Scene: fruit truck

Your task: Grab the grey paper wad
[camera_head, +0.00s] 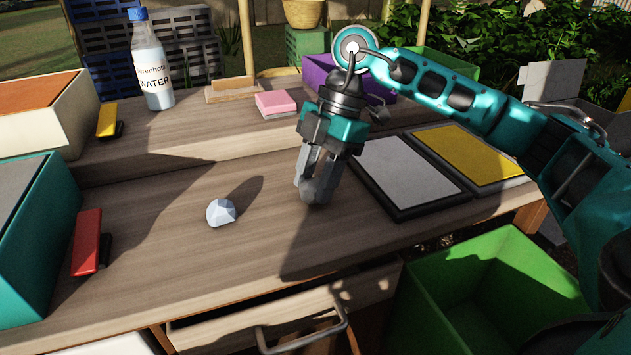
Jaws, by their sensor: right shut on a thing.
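A crumpled pale grey-white paper wad (220,212) lies on the wooden table, left of my right gripper and apart from it. My right gripper (316,190) points down just over the table top, its fingers shut on a small grey thing. The fingers mostly hide that thing, so I cannot tell clearly whether it is a paper wad too. My left gripper is not in view.
A red stapler-like thing (86,242) and teal box (35,245) are at left. A water bottle (152,62) and pink block (275,103) stand behind. Grey (403,172) and yellow (465,152) panels lie right. A drawer (270,315) and green bin (490,285) are in front.

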